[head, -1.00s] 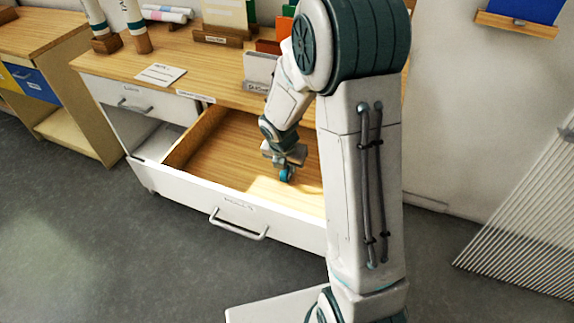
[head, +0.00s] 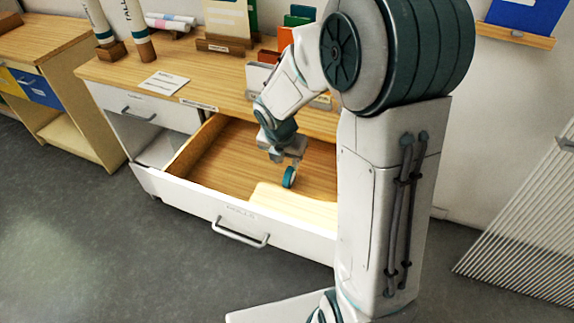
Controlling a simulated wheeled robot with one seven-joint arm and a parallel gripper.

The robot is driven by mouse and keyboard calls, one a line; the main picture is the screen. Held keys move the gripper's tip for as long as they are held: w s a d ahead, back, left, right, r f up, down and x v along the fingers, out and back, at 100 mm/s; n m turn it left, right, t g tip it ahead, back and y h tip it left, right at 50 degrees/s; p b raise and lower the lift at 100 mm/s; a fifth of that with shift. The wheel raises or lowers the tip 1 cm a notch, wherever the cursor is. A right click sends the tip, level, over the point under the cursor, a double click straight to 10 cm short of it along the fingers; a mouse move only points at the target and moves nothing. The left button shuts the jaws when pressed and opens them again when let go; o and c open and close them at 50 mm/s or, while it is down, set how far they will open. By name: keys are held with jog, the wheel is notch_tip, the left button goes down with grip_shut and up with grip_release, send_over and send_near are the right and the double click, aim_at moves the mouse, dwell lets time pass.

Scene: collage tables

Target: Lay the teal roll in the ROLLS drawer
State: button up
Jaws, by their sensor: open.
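The drawer with a front label that seems to read ROLLS (head: 190,195) is pulled open under the worktop, with a bare wooden floor. My gripper (head: 288,166) is over the inside of this drawer, pointing down, with open jaws. The teal roll (head: 290,178) shows as a small teal ring with a pale centre, right at the fingertips. Most of its length is hidden or seen end-on. I cannot tell whether it touches the drawer floor or the fingers.
The worktop (head: 215,83) above holds a paper card (head: 165,82), standing tubes (head: 130,25), a paper rack (head: 228,45) and coloured card holders. A second bench (head: 45,45) stands at left. A slatted rack (head: 530,230) leans at right.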

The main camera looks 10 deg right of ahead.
jog(key=s+r+m, duration=0.6)
jog(key=s+m, duration=0.3)
jog(key=m, duration=0.5)
jog(key=s+d+r+m+y, duration=0.1)
jog(key=s+r+m, duration=0.5)
jog(key=m, duration=0.9)
jog(key=s, duration=0.3)
jog(key=shift+s+t+y, duration=0.3)
jog(key=shift+d+r, duration=0.1)
